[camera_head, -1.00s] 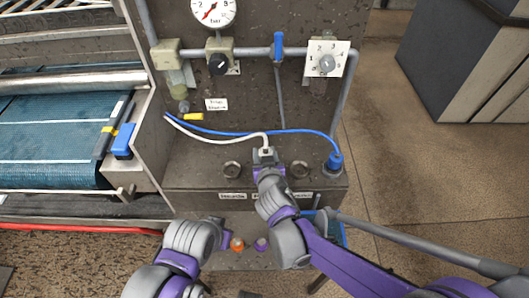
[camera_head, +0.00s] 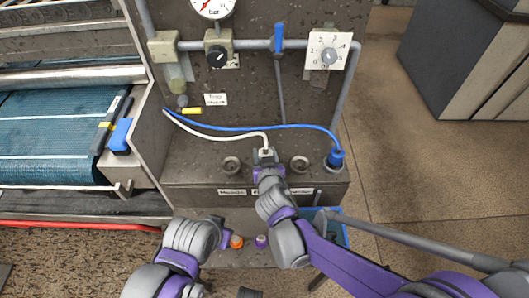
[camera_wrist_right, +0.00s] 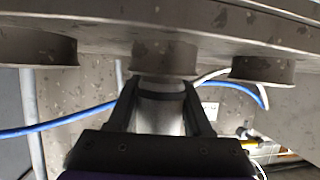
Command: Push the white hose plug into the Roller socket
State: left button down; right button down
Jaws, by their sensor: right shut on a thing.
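The white plug (camera_wrist_right: 160,112) is held in my right gripper (camera_wrist_right: 163,98), whose fingers are shut around it. Its narrow end meets the rim of the middle socket (camera_wrist_right: 165,57); I cannot tell how deep it sits. In the head view the right gripper (camera_head: 265,155) covers the middle socket, and the white hose (camera_head: 220,138) runs to it from the left. Open sockets stand to its left (camera_head: 231,165) and right (camera_head: 299,164). The labels below are small or partly covered, so I cannot read which one says Roller. My left gripper (camera_head: 225,235) is low at the front; its fingers are unclear.
A blue plug (camera_head: 336,158) with a blue hose (camera_head: 290,127) sits at the ledge's right end. An orange cap (camera_head: 236,241) and a purple cap (camera_head: 261,241) lie below the ledge. A gauge (camera_head: 212,5) and a numbered dial (camera_head: 329,55) are above. Open floor lies right.

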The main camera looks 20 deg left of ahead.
jog(key=shift+c, duration=1.2)
grip_release()
jog(key=p+v, duration=0.2)
jog(key=v, duration=0.8)
jog(key=shift+s+d+r, duration=0.15)
jog(key=shift+s+d, duration=0.05)
jog(key=shift+s, duration=0.1)
